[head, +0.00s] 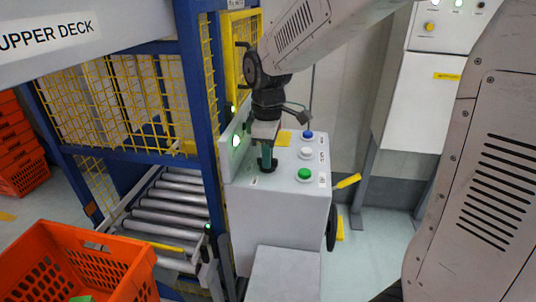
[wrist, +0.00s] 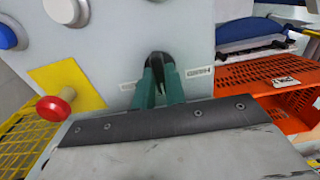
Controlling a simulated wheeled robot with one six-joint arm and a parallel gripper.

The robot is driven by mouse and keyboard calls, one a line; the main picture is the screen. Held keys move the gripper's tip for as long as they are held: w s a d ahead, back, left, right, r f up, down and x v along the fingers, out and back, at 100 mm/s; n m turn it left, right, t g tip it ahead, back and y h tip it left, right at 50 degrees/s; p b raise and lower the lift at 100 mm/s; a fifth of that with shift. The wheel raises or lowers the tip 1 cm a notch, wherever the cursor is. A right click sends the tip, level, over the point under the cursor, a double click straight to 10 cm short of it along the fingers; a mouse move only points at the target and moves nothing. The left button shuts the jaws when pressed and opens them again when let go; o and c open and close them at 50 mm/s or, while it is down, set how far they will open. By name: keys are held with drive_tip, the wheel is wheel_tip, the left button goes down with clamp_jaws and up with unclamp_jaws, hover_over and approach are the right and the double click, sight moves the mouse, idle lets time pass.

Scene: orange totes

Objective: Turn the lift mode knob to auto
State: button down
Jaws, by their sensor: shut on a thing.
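The lift mode knob is a small black knob on the sloped top of the grey control box (head: 276,222). In the head view my gripper (head: 267,166) points down onto it, and the fingers cover most of it. In the wrist view the dark knob (wrist: 158,58) shows at the tips of my teal fingers (wrist: 160,75), which are shut on it. A small label (wrist: 199,73) lies to the right of the knob and another (wrist: 127,86) to its left; neither reads clearly. The knob's pointer is hidden, so I cannot tell its setting.
Green (head: 304,174), white (head: 306,153) and blue (head: 308,134) buttons line the panel's right side. A red mushroom button (wrist: 55,107) stands on a yellow plate (wrist: 72,84) close by. A blue frame with yellow mesh and a roller conveyor (head: 170,205) stands left; an orange tote (head: 75,265) is front left.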

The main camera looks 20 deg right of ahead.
drive_tip(key=shift+m, duration=0.4)
drive_tip(key=m, duration=0.3)
drive_tip(key=shift+m, duration=2.5)
drive_tip(key=c, duration=1.4)
unclamp_jaws()
drive_tip(key=shift+c, duration=0.2)
wheel_tip(320, 180, up, 8)
drive_tip(key=shift+f, duration=0.1)
